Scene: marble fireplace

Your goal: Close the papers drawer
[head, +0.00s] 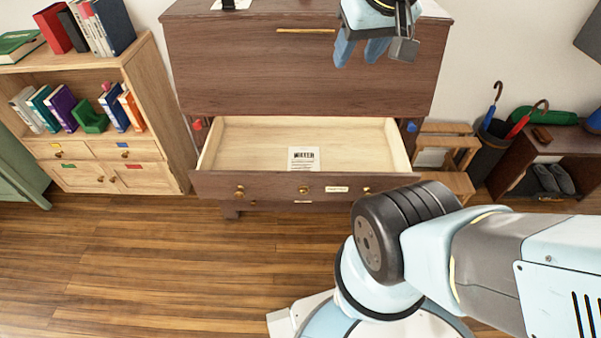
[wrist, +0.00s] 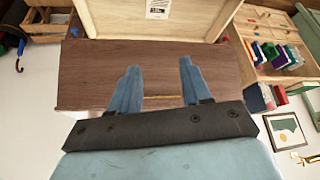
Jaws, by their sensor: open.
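A dark wooden desk (head: 300,75) stands against the wall. Its papers drawer (head: 291,184) is pulled well out, with a pale inside, brass knobs and a small label on the front. A printed paper (head: 303,159) lies flat inside. My gripper (head: 359,62) is open and empty, up in front of the desk's upper panel, behind and above the drawer front and not touching it. In the wrist view my gripper's two blue fingers (wrist: 157,70) are apart over the brown panel. The paper (wrist: 158,9) and part of the drawer show at that view's top edge.
A bookshelf (head: 108,125) with books and small drawers stands left of the desk. A wooden step stool (head: 445,158), an umbrella bin (head: 490,145) and a shoe bench (head: 545,165) are on the right. The wooden floor (head: 170,260) in front of the drawer's left half is clear.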

